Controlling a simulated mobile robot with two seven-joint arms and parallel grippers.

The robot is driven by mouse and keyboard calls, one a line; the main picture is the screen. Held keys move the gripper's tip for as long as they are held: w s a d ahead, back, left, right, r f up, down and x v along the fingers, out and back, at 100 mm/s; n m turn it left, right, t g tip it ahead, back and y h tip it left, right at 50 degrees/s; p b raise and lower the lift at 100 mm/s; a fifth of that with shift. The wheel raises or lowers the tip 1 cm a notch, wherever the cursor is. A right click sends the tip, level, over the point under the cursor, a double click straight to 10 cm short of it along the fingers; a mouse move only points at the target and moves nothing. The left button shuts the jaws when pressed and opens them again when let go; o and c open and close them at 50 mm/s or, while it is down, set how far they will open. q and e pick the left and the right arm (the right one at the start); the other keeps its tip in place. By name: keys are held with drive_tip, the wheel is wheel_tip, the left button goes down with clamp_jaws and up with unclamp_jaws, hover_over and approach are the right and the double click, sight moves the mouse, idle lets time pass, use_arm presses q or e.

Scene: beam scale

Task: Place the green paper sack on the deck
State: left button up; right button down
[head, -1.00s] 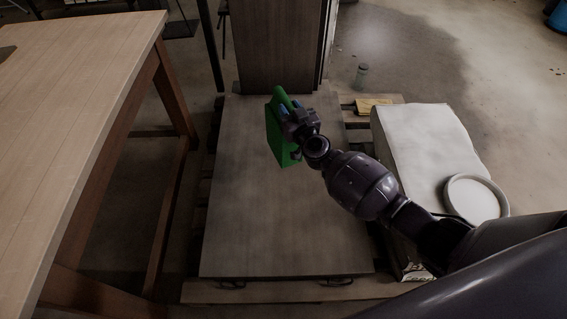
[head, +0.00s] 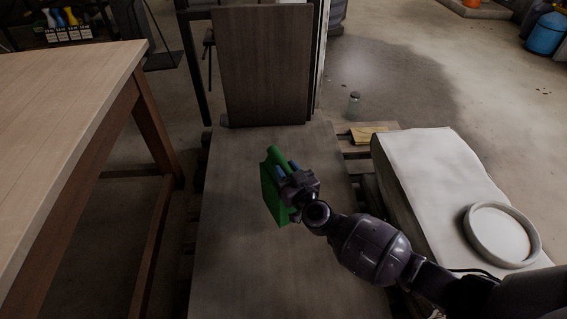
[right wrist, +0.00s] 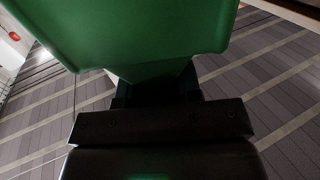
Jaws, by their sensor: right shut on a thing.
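The green paper sack (head: 272,192) is held by my right gripper (head: 290,176), whose fingers are shut on its upper edge. In the head view it appears over the middle of the deck (head: 235,275), a flat grey-brown wooden board. I cannot tell whether the sack's bottom touches the deck. In the right wrist view the green sack (right wrist: 140,35) fills the upper middle, close to the jaws (right wrist: 158,95). My left gripper is not in view.
An upright dark panel (head: 262,70) stands at the deck's far end. A wooden table (head: 65,130) is on the left. On the right are a white-topped block (head: 430,165) with a round white dish (head: 500,238), a yellow piece (head: 368,134) and a small jar (head: 354,103).

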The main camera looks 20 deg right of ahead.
sight(279, 212)
use_arm(q)
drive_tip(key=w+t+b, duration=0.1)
drive_tip(key=b, duration=0.2)
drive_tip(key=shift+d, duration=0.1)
use_arm(e)
wheel_tip(279, 212, down, 5)
drive_tip(key=shift+w+r, duration=0.1)
drive_tip(key=shift+r, duration=0.1)
use_arm(q)
drive_tip(key=b, duration=0.1)
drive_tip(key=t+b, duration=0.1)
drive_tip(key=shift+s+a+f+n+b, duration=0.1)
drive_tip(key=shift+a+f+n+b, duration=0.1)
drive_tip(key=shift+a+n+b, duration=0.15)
use_arm(e)
wheel_tip(279, 212, down, 4)
drive_tip(key=shift+f, duration=0.15)
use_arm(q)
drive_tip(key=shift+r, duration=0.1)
